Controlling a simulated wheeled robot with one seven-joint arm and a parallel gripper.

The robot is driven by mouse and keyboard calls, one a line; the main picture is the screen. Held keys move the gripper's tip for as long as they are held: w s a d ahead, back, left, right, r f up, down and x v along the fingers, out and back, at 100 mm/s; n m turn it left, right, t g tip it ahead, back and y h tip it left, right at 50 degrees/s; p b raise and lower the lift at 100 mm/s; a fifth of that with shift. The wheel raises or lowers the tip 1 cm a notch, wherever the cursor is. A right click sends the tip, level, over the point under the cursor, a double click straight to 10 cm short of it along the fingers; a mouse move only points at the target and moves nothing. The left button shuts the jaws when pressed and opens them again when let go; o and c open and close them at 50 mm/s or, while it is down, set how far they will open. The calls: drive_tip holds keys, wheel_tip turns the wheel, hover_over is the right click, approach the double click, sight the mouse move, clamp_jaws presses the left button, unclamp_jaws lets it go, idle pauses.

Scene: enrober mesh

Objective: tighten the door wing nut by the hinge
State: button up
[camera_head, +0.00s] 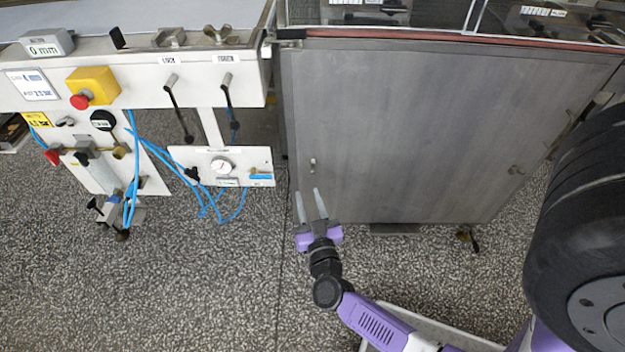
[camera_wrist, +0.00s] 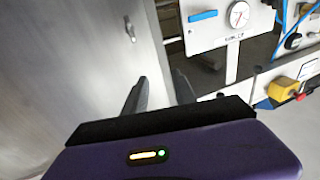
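The grey cabinet door (camera_head: 420,130) fills the middle right of the head view. A small metal fitting (camera_head: 312,165) sits near its left edge; a similar fitting shows in the wrist view (camera_wrist: 130,30). Another small fitting (camera_head: 516,170) sits near the door's right edge. Neither is clear enough to tell whether it is the wing nut, and I cannot make out the hinge. My gripper (camera_head: 308,191) is open and empty, just below the left fitting in the head view. Its two fingers also show in the wrist view (camera_wrist: 162,82), with nothing between them.
A white panel (camera_head: 250,165) with a gauge, blue hoses (camera_head: 205,200) and levers stand left of the door. A yellow box with a red button (camera_head: 92,88) is further left. A brass winged part (camera_head: 217,35) sits on the machine's top. Speckled floor (camera_head: 180,285) is clear below.

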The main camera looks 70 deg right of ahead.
sight(313, 166)
drive_tip(key=shift+w+d+f+m+g+h+b, duration=0.25)
drive_tip(key=shift+w+d+f+m+g+b, duration=0.4)
drive_tip(key=shift+d, duration=1.75)
drive_tip(key=shift+w+d+f+m+g+h+b, duration=0.3)
drive_tip(key=shift+w+d+f+g+b, duration=0.65)
drive_tip(key=shift+d, duration=1.5)
drive_tip(key=shift+w+d+f+m+g+h+b, duration=0.25)
drive_tip(key=shift+w+d+f+m+g+b, duration=0.45)
drive_tip(key=shift+d, duration=1.7)
drive_tip(key=shift+w+f+n, duration=0.2)
drive_tip(key=shift+f+n, duration=0.05)
drive_tip(key=shift+f, duration=0.05)
clamp_jaws()
